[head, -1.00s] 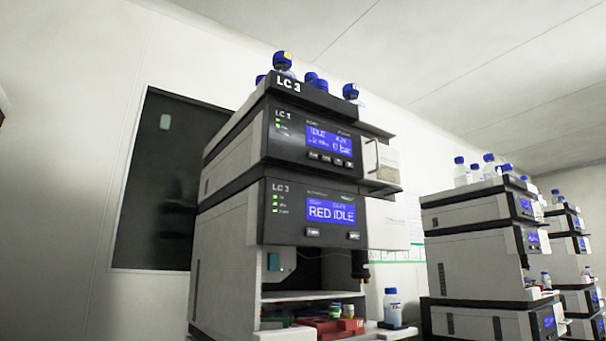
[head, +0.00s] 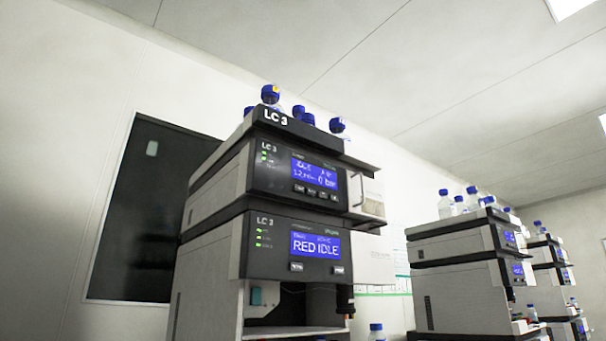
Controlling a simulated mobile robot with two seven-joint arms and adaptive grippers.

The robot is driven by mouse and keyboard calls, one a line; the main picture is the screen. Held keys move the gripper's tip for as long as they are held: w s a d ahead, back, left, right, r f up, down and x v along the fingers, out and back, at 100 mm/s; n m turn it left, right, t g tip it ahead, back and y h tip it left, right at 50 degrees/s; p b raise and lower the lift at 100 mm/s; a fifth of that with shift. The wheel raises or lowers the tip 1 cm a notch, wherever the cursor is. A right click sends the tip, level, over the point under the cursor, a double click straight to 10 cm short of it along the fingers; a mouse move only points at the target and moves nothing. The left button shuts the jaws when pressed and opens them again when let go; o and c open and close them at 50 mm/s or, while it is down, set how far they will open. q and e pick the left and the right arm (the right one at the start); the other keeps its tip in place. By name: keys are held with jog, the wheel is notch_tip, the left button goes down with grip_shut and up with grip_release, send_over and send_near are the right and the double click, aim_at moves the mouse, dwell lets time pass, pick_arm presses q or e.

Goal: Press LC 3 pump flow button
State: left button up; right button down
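The LC 3 stack stands in the middle of the head view, topped by a dark tray labelled LC 3 (head: 284,120). Its upper module, the pump (head: 300,172), has a blue screen (head: 314,171) reading IDLE and a bar value. A row of small buttons (head: 315,192) sits under that screen; their labels are too small to read. The module below (head: 285,242) has a blue screen reading RED IDLE and two buttons. Neither of my grippers shows in the view.
Blue-capped bottles (head: 301,113) stand on top of the stack. Another similar stack (head: 452,262) stands to the right, with more behind it. A dark door or window panel (head: 140,230) is in the wall at left. A bottle cap (head: 376,328) shows at the bottom edge.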

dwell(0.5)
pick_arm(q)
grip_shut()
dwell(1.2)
